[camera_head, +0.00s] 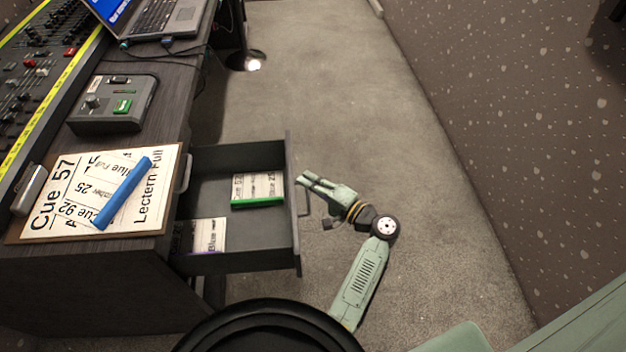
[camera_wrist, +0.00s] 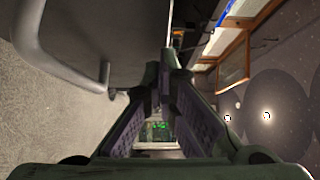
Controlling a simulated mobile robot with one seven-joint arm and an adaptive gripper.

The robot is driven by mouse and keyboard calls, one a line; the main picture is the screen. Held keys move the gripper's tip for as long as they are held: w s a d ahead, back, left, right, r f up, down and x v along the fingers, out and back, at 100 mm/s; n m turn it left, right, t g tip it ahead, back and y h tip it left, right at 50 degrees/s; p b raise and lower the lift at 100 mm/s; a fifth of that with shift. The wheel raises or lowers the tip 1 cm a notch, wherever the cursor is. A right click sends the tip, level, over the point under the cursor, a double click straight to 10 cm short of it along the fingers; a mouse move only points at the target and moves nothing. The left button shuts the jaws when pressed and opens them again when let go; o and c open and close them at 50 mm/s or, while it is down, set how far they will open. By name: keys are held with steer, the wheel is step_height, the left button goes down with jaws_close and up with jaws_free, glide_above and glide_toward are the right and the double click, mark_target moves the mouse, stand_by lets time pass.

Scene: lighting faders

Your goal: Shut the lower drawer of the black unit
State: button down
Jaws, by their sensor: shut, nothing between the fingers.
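The black unit (camera_head: 95,290) stands at the left under the desk top. Inside lie cards with a green edge strip (camera_head: 258,202) and cards with a purple edge strip (camera_head: 208,250). The drawer's bar handle (camera_head: 304,200) is on its front. My gripper (camera_head: 303,180) is shut and empty, beside the handle near the front's upper edge. In the wrist view, my gripper's fingertips (camera_wrist: 166,60) are right of the handle (camera_wrist: 104,75); contact is unclear.
A clipboard (camera_head: 22,238) with cue sheets and a blue bar (camera_head: 122,193) lies on the desk. A grey box (camera_head: 140,98), a laptop (camera_head: 165,18) and a fader console (camera_head: 40,75) stand behind. Carpet (camera_head: 330,90) is clear up to the speckled wall (camera_head: 500,120).

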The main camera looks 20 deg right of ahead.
steer(key=w+a, duration=0.4)
steer(key=a, duration=1)
steer(key=w+a, duration=0.4)
steer(key=a, duration=1)
steer(key=shift+a, duration=0.4)
steer(key=shift+w+a, duration=0.1)
